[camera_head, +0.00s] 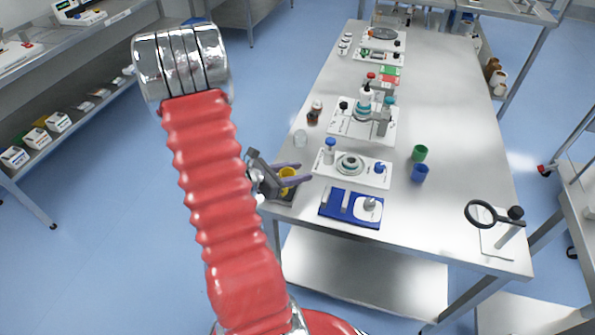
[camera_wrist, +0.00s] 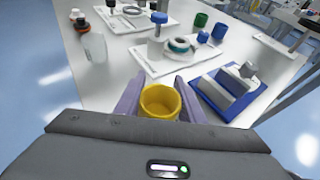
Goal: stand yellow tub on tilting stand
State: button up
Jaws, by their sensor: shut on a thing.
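The yellow tub (camera_head: 288,174) is between the two purple fingers of my gripper (camera_head: 303,172), at the table's near left corner. In the wrist view, the fingers of my gripper (camera_wrist: 160,88) are shut on the tub (camera_wrist: 160,103), which is upright with its open top showing. Its underside is hidden, so I cannot tell its height. To the right are a blue board with grey blocks and a round knob (camera_head: 350,207), and behind it a white plate with a ringed round piece (camera_head: 350,164). I cannot tell which is the tilting stand.
A green cup (camera_head: 420,153) and blue cup (camera_head: 419,173) stand right of the white plate. A magnifier stand (camera_head: 497,240) is at the near right. Bare table lies between.

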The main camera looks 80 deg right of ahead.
jog(key=o, duration=1.2)
jog(key=shift+o, duration=1.2)
jog(key=shift+r, duration=0.1)
jog(key=shift+r, duration=3.4)
